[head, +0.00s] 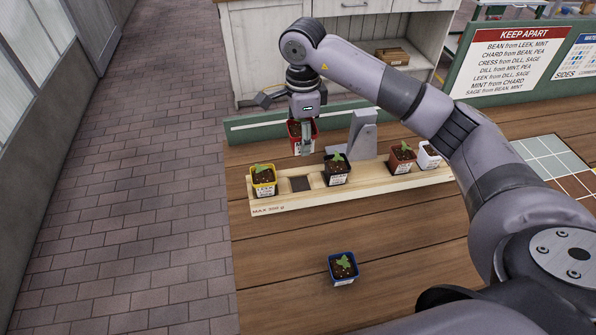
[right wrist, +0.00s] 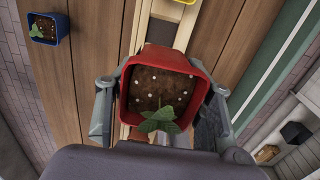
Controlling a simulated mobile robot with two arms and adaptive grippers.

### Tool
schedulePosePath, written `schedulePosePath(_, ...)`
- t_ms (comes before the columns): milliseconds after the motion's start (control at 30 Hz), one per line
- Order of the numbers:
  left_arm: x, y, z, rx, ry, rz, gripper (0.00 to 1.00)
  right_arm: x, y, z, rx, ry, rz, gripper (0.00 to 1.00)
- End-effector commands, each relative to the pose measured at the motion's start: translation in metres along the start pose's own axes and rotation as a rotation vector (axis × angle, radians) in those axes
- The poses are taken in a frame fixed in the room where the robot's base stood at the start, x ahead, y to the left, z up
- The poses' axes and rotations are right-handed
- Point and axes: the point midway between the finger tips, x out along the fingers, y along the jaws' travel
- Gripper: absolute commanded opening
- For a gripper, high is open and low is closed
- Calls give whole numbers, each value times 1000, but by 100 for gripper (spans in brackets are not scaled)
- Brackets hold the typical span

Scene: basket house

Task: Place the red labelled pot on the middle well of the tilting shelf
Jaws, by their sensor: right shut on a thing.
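My right gripper (head: 305,144) is shut on a red pot (head: 294,131) with a small green seedling, held upright above and behind the shelf. In the right wrist view the red pot (right wrist: 124,92) sits between the two fingers, soil and seedling showing. The long pale wooden tilting shelf (head: 290,204) lies below. One dark empty well (head: 300,184) shows between a yellow pot (head: 264,188) and a black pot (head: 337,179). Another red pot (head: 401,167) and a white pot (head: 427,162) stand further right on the shelf. My left gripper is not in view.
A grey bracket (head: 364,133) rises behind the shelf's middle. A blue pot (head: 344,279) stands alone on the wooden table (head: 285,250) in front. A "KEEP APART" sign (head: 513,58) and a gridded board (head: 550,155) are at right. The front left table is clear.

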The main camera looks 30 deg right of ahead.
Motion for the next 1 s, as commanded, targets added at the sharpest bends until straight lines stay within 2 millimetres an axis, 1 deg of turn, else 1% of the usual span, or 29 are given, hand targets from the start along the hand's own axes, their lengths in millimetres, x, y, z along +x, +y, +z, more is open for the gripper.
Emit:
schedulePosePath(33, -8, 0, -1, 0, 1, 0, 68, 10, 1, 0, 0, 1, 4, 1)
schedulePosePath(200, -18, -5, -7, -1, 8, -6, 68, 53, 1, 0, 0, 0, 3, 1)
schedulePosePath(333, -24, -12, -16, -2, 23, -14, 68, 78, 0, 0, 1, -1, 0, 1)
schedulePosePath(433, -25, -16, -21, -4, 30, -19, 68, 88, -1, 1, 0, -2, -1, 1)
schedulePosePath(567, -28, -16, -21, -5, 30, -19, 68, 98, -1, 1, 1, -2, -2, 1)
schedulePosePath(700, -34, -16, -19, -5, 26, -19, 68, 119, 0, 1, 0, -2, 1, 1)
schedulePosePath(800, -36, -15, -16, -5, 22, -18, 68, 130, -1, 1, 1, -1, -1, 1)
schedulePosePath(900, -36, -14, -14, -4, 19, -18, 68, 135, -2, 1, 1, -2, -4, 1)
schedulePosePath(1000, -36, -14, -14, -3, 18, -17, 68, 136, -2, 1, 0, -2, -4, 1)
